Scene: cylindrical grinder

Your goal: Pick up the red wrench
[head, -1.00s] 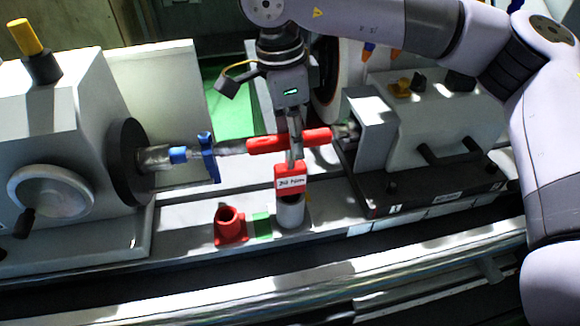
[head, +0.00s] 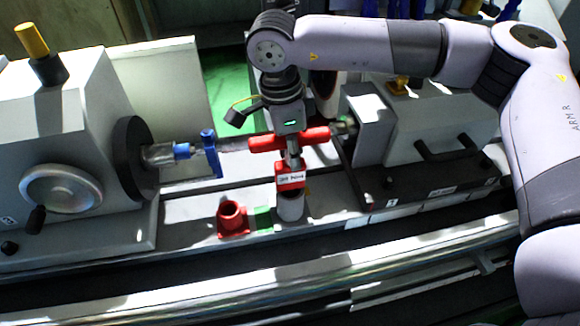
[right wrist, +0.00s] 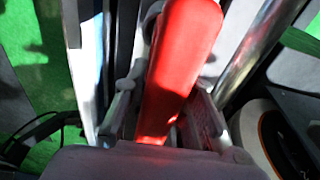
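The red wrench (head: 264,143) stands upright in the head view. It has a red crossbar, a silver shaft and a red block with a white label, over a pale round holder on the machine bed. My right gripper (head: 292,138) is right above it, pointing down, with its fingers at the crossbar. In the right wrist view the red bar (right wrist: 178,75) runs between my two fingers (right wrist: 163,118). They are apart, one on each side, with a narrow gap seen beside the bar. The fingertips are partly hidden. My left gripper is not in view.
A red cup-shaped holder (head: 232,218) and a green block (head: 263,218) stand left of the wrench's holder. The grinder headstock with its handwheel (head: 61,189) is at the left. A blue clamp (head: 210,152) is on the workpiece, and the tailstock (head: 440,130) is at the right.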

